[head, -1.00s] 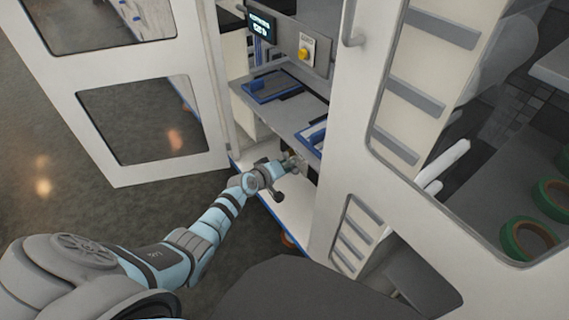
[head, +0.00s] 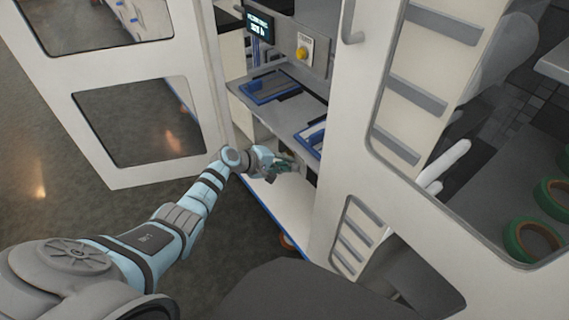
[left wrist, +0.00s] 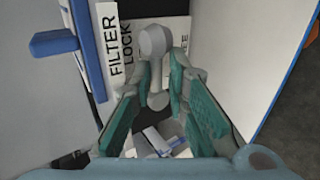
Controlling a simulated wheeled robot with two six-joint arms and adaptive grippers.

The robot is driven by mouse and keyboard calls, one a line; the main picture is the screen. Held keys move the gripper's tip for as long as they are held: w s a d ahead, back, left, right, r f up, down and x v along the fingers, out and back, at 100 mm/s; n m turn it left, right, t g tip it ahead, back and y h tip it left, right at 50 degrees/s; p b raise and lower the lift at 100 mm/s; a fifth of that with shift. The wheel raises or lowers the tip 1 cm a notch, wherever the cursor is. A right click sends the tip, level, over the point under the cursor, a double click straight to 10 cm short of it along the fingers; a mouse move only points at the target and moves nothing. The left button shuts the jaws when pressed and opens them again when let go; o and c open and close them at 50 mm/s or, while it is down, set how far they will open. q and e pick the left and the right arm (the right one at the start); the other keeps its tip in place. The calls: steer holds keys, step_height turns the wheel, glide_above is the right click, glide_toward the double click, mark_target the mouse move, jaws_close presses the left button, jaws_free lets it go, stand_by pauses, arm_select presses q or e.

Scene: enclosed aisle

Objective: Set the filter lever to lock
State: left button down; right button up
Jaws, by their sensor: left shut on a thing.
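The filter lever (left wrist: 155,48) shows in the left wrist view as a grey handle with a rounded knob. My left gripper (left wrist: 162,85) has its green-padded fingers on both sides of the lever and is shut on it. A white label reading FILTER LOCK (left wrist: 121,45) stands just left of the lever; a second label (left wrist: 178,40) at its right is partly hidden by the knob. In the head view my left gripper (head: 285,165) reaches into the cabinet under the grey shelf, and the lever cannot be made out there. My right gripper is not in view.
A grey shelf (head: 295,112) with blue-framed trays (head: 270,86) sits above my gripper. A panel with a yellow button (head: 302,53) and a small display (head: 259,22) is higher up. An open white door (head: 55,95) stands left, and a white frame (head: 345,130) stands right.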

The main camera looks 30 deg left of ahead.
arm_select(q)
steer(key=shift+d+r, duration=0.15)
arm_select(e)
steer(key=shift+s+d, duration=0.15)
arm_select(q)
steer(key=c, duration=1.4)
jaws_free()
steer(key=shift+r, duration=0.1)
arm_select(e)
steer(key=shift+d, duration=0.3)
arm_select(q)
steer(key=v, duration=0.8)
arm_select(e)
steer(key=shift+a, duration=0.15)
